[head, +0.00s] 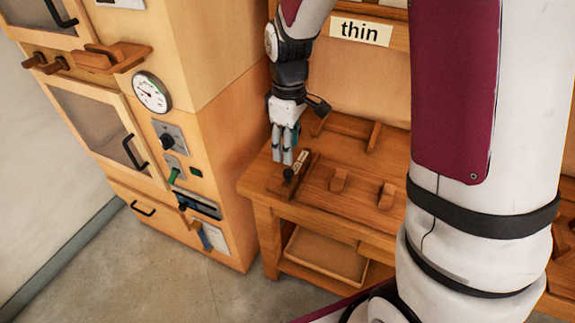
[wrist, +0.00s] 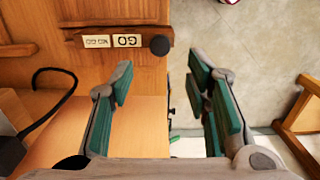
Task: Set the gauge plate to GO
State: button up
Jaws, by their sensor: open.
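The gauge plate (head: 297,172) is a dark wooden strip at the left end of the workbench, with a white label and a black knob (head: 289,174) at its near end. In the wrist view the plate (wrist: 88,41) shows two labels upside down, GO (wrist: 127,41) and NO GO (wrist: 97,41), with the knob (wrist: 159,45) at its right end, next to GO. My gripper (head: 281,158) is above the bench's left end, close to the plate. In the wrist view my gripper (wrist: 160,66) is open and empty; the knob appears between and beyond its fingertips, apart from both.
The workbench (head: 258,184) carries wooden blocks (head: 338,180) to the right of the plate. A tall wooden cabinet (head: 225,115) with a dial (head: 151,92), switches and handles stands close on the left. Bare concrete floor (head: 180,285) lies in front.

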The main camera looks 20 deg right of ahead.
aim_at(289, 171)
notch_tip(289, 171, down, 8)
jog(key=shift+r, duration=0.1)
dwell(0.4)
grip_shut()
jog(key=shift+d, duration=0.1)
